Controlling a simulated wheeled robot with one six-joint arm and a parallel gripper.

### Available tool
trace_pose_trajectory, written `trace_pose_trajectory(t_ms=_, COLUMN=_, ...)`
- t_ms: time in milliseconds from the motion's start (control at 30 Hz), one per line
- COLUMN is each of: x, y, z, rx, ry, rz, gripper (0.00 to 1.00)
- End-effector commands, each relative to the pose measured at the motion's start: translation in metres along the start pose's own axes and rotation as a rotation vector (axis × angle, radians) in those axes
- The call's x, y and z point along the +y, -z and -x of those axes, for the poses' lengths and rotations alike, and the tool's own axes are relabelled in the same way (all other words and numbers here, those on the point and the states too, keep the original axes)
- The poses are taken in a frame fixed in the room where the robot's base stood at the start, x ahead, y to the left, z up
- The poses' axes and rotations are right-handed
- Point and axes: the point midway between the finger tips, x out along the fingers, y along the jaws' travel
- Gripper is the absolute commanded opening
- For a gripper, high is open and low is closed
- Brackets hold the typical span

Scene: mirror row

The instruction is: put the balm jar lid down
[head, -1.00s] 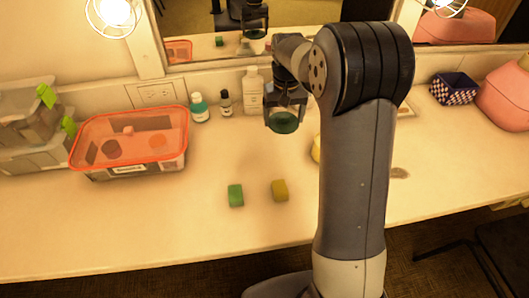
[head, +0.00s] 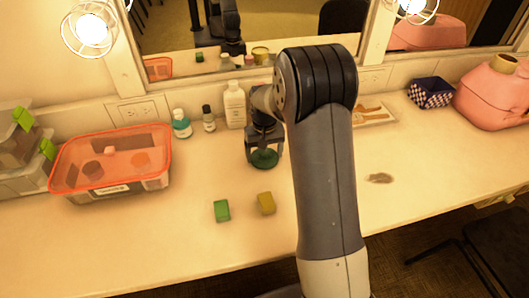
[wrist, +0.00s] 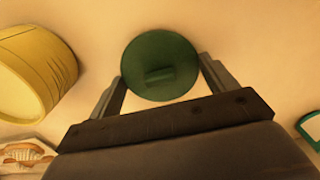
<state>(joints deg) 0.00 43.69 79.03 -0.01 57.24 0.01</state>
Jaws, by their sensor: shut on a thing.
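The balm jar lid is a round dark green disc (head: 264,158) with a small raised bar on top, seen in the wrist view (wrist: 160,67). My gripper (head: 264,150) is shut on it, one finger at each side, in the wrist view too (wrist: 163,82). The lid is held flat, low over the counter behind the two small blocks; I cannot tell whether it touches the surface. A yellow round jar (wrist: 35,72) stands at the left of the wrist view, apart from the lid. My arm hides it in the head view.
A green block (head: 222,211) and a yellow block (head: 266,203) lie in front of the lid. Bottles (head: 235,105) stand behind it. An orange-lidded tub (head: 110,160) is left. A brush tray (head: 373,114), patterned box (head: 431,93) and pink case (head: 492,95) are right. The front counter is mostly clear.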

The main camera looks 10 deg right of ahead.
Motion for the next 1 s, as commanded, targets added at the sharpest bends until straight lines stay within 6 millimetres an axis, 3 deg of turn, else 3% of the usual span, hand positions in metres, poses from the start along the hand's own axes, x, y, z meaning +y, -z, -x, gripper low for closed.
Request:
trace_pose_trajectory(t_ms=133, x=0.0, y=0.0, z=-0.004, rx=-0.001, ry=0.0, rz=0.0, gripper=0.59)
trace_pose_trajectory(t_ms=167, x=0.0, y=0.0, z=-0.004, rx=0.0, ry=0.0, rz=0.0, gripper=0.81)
trace_pose_trajectory(t_ms=400, x=0.0, y=0.0, z=-0.003, rx=-0.001, ry=0.0, rz=0.0, gripper=1.0)
trace_pose_trajectory(t_ms=767, x=0.0, y=0.0, z=0.007, rx=0.001, ry=0.0, rz=0.0, gripper=1.0)
trace_pose_trajectory(t_ms=1000, x=0.0, y=0.001, z=0.056, rx=0.004, ry=0.0, rz=0.0, gripper=1.0)
